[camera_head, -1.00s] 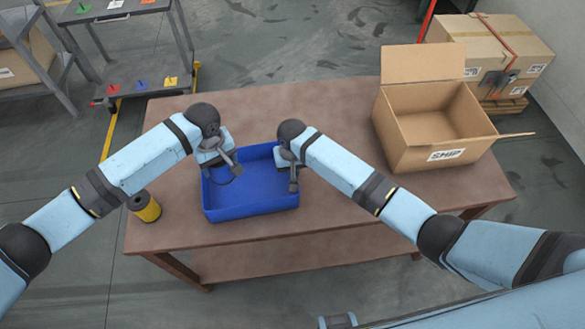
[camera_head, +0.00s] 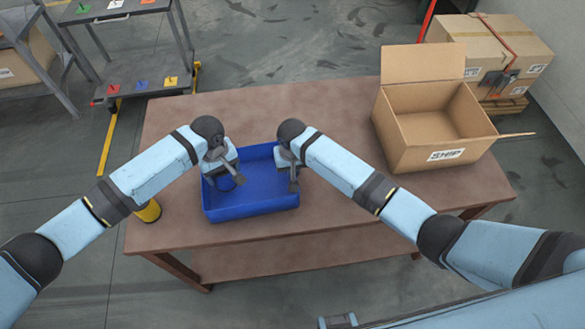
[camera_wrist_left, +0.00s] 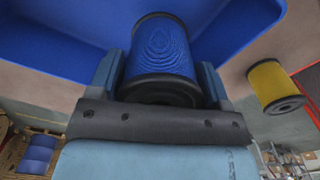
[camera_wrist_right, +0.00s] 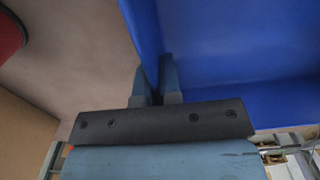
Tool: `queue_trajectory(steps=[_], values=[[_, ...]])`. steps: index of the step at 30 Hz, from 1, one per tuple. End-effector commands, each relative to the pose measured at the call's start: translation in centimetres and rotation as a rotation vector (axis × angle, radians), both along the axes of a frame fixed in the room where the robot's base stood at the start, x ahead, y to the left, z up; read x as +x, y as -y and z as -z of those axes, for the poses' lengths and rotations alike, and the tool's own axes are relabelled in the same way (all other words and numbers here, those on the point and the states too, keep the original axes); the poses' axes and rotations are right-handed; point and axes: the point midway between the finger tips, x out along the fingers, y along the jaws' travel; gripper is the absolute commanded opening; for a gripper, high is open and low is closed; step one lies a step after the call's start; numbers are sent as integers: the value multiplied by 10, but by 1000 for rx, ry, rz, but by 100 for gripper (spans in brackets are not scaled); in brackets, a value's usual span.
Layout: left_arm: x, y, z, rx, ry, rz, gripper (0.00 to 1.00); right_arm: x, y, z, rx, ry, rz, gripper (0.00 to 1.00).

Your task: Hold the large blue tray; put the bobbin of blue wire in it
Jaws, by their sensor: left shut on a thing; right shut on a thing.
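The large blue tray (camera_head: 255,209) sits on the brown table, and its wall also shows in the right wrist view (camera_wrist_right: 225,85). My right gripper (camera_head: 293,178) is shut on the tray's right wall; its fingers (camera_wrist_right: 155,80) straddle the wall. My left gripper (camera_head: 228,176) is over the left part of the tray. It is shut on the bobbin of blue wire (camera_wrist_left: 158,50), which has dark flanges and lies between the fingers. The head view mostly hides this bobbin behind the gripper. I cannot tell whether it touches the tray floor.
A bobbin of yellow wire (camera_head: 150,212) stands on the table left of the tray, partly behind my left arm. An open cardboard box (camera_head: 430,125) marked SHIP stands at the right. A red round thing (camera_wrist_right: 8,35) shows in the right wrist view. The table's middle back (camera_head: 290,100) is clear.

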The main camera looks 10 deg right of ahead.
Motion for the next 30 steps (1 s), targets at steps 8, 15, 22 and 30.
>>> queue_trajectory(steps=[8,15,22,30], values=[[1,0,11,0,1,-1,37,0,0,0,0,0,0,0],[0,0,20,-1,0,-1,37,0,0,0,0,0,0,0],[0,0,29,-1,0,0,37,0,0,0,0,0,0,0],[1,0,40,-1,1,-1,37,0,0,0,0,0,0,0]])
